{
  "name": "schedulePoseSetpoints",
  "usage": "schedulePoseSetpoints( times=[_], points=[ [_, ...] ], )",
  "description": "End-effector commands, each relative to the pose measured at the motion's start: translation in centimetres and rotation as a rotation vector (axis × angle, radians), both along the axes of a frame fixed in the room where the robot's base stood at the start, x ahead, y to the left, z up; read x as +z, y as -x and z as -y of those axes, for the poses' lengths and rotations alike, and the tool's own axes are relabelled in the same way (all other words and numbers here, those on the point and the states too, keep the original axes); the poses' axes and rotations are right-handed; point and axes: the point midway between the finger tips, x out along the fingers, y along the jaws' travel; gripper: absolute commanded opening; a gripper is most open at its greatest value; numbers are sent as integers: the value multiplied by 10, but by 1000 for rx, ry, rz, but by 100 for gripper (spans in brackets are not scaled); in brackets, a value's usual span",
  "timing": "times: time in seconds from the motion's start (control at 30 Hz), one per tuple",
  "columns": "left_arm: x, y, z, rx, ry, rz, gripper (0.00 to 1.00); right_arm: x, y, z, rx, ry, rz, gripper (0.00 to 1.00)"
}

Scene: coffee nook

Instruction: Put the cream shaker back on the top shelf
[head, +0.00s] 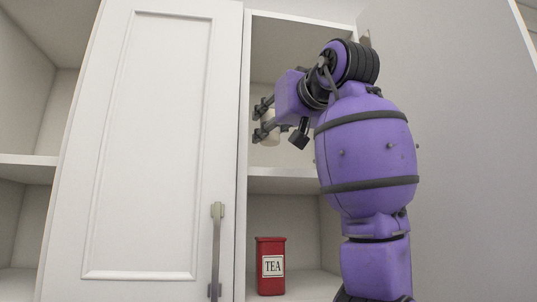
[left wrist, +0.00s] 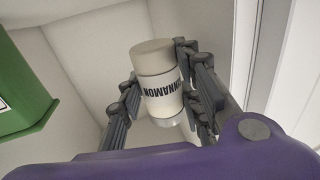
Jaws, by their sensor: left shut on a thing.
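The cream shaker (left wrist: 158,85) has a label reading CINNAMON, upside down in the left wrist view. My left gripper (left wrist: 160,95) is shut on it, with a dark finger on each side. In the head view my left gripper (head: 262,120) is at the opening of the cabinet, above the upper shelf board (head: 285,181). The cream shaker (head: 271,138) shows there only partly between the fingers. I cannot tell whether its base touches the board. My right gripper is not in view.
A red TEA tin (head: 271,267) stands on the lower shelf. A closed white door (head: 150,150) with a handle (head: 216,250) is left of the opening; an open door panel (head: 460,150) is on the right. A green container (left wrist: 22,85) is near the gripper in the left wrist view.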

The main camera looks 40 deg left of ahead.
Motion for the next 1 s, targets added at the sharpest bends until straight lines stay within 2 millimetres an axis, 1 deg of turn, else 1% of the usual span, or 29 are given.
schedulePoseSetpoints(
  times=[0.03,0.23,0.33,0.4,0.5,0.97,1.0],
  points=[
    [-7,-3,-5,1,-1,0,6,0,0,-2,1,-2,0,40],
    [-19,-8,-13,0,-2,2,6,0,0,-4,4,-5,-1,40],
    [-31,-13,-20,1,-1,0,6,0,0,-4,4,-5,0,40],
    [-42,-12,-18,0,-2,2,6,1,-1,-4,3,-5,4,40],
    [-52,-11,-18,0,-2,2,6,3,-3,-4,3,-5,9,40],
    [-61,-12,-18,-1,-2,1,6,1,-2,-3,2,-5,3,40],
    [-60,-12,-18,0,-1,0,38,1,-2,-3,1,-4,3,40]
  ],
)
